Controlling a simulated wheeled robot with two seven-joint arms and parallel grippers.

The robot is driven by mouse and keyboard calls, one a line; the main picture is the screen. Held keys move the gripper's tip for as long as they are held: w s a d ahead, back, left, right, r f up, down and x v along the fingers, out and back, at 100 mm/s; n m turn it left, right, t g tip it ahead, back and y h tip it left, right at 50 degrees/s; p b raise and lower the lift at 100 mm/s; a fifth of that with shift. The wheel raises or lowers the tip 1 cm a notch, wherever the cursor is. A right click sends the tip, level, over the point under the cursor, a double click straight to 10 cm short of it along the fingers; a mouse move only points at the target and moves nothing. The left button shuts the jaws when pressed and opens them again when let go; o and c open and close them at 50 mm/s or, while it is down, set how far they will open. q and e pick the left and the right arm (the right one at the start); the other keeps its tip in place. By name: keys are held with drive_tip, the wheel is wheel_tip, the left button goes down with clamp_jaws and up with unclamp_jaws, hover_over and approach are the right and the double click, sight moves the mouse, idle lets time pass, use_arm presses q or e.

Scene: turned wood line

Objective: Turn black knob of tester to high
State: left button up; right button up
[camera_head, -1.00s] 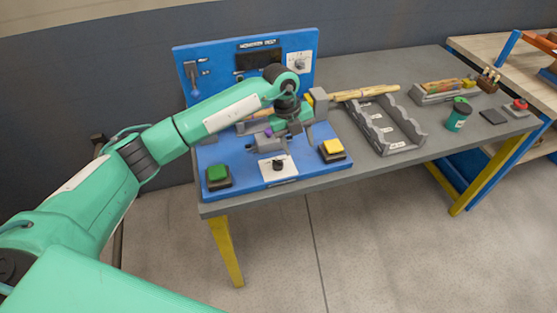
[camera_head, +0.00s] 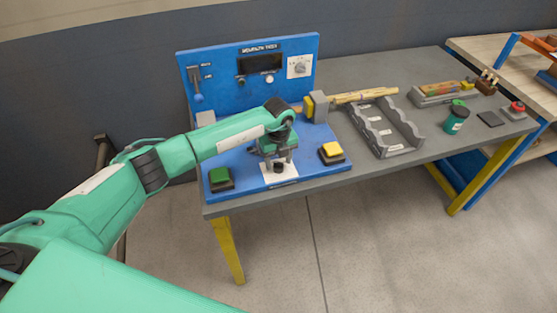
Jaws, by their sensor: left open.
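The tester (camera_head: 225,107) is a blue panel with a blue base on the grey table. Its black knob (camera_head: 278,168) sits on a white plate (camera_head: 266,180) at the base's front, partly hidden by my gripper. My left gripper (camera_head: 278,161) points down over the knob with its jaws open. Its fingertips are at or just above the knob; I cannot tell whether they touch it. The knob's pointer and the plate's markings are too small or covered to read. My right gripper is out of view.
A green button (camera_head: 220,178) is left of the knob and a yellow button (camera_head: 331,150) right of it. The upright panel has a lever (camera_head: 196,85), a dark display (camera_head: 261,63) and a white dial (camera_head: 300,66). A grey rack (camera_head: 388,130) stands to the right.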

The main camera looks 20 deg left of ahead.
use_arm(q)
drive_tip(key=shift+f, duration=0.8)
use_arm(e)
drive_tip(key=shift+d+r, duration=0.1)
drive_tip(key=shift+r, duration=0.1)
